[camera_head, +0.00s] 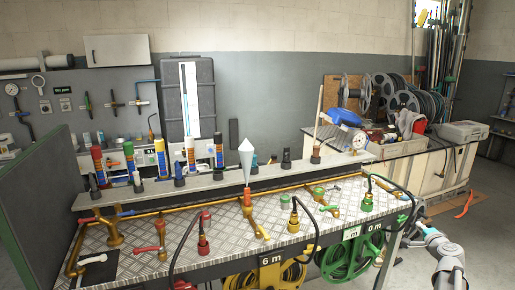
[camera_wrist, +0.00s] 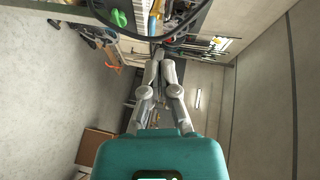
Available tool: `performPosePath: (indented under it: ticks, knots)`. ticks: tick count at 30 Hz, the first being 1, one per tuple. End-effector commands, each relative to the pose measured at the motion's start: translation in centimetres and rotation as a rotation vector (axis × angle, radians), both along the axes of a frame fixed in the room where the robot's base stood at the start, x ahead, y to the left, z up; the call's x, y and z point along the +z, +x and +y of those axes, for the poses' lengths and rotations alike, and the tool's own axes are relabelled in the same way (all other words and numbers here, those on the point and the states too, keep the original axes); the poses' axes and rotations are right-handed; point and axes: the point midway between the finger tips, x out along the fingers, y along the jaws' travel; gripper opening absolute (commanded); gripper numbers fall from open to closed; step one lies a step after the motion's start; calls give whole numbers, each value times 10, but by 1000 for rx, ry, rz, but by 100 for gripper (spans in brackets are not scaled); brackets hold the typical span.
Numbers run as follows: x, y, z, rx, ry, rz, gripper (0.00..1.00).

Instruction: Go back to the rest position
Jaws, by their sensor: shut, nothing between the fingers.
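My gripper (camera_wrist: 158,53) shows in the wrist view with its two grey fingers meeting at the tips, shut and empty. In the head view my arm is at the lower right, beside the right end of the metal bench (camera_head: 140,262). The gripper touches nothing that I can see. In the wrist view the bench edge and a green part (camera_wrist: 119,18) show at the top, apart from the fingers.
The bench carries brass pipes, valves and a grey cone (camera_head: 246,158). A yellow hose reel (camera_head: 265,277) and a green hose reel (camera_head: 350,258) hang at its front. A dark hose crosses the top of the wrist view. Open floor (camera_wrist: 55,110) lies to its left.

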Motion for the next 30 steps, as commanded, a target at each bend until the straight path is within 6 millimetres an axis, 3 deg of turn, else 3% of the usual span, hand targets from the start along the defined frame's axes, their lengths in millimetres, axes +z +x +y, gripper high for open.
performPosePath:
  ticks: [8, 14, 23, 30]
  knots:
    - [-4, 11, 51, 120, -60, 76, 0]
    - [-12, 16, 106, 257, -130, 167, 0]
    - [-36, 4, 230, 578, -307, 402, 0]
    - [-56, -30, 312, 821, -459, 612, 0]
